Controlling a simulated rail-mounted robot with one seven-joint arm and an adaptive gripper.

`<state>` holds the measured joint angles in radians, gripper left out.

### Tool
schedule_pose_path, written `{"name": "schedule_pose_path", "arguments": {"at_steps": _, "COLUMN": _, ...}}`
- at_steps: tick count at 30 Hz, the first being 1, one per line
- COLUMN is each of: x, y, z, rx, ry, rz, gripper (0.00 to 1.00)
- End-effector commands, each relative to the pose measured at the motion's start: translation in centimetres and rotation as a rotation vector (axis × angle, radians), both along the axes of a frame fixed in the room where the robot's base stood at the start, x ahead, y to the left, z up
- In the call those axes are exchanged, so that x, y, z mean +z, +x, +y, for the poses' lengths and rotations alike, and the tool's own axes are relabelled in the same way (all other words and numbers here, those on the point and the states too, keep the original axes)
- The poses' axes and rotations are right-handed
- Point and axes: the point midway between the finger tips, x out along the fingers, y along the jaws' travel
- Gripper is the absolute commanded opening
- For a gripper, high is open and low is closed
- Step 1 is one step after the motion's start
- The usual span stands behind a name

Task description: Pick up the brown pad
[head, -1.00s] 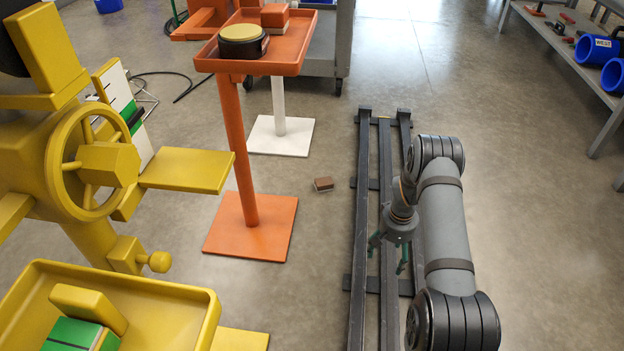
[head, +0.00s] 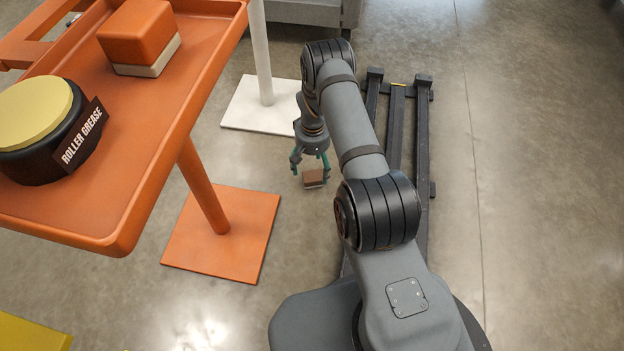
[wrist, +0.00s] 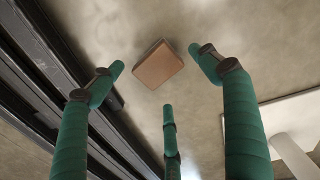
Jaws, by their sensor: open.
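The brown pad (head: 314,178) is a small block with a brown top and a paler edge, lying on the concrete floor. My gripper (head: 311,168) hangs above it, pointing down, with green fingers spread open and empty. In the wrist view the pad (wrist: 158,65) lies ahead of the fingertips, between the left and right fingers of my gripper (wrist: 155,75), and no finger visibly touches it. The third finger shows below it.
Black floor rails (head: 397,120) run to the right of the pad. An orange stand's base (head: 235,245) and a white base (head: 255,108) are to the left. The orange tray (head: 130,190) above holds a roller grease tin (head: 40,130) and an orange block (head: 138,35).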

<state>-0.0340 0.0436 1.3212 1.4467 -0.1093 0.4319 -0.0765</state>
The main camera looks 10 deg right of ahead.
Motion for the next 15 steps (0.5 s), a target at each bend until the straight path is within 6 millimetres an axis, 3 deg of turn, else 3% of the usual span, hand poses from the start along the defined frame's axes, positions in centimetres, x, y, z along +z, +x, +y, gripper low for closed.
{"name": "schedule_pose_path", "arguments": {"at_steps": 9, "x": -4.5, "y": -0.3, "z": -0.1, "rx": -0.001, "ry": 0.000, "rz": 0.001, "gripper": 0.77}}
{"name": "schedule_pose_path", "arguments": {"at_steps": 15, "x": -4.9, "y": -0.2, "z": -0.1, "rx": -0.001, "ry": 0.000, "rz": 0.000, "gripper": 0.77}}
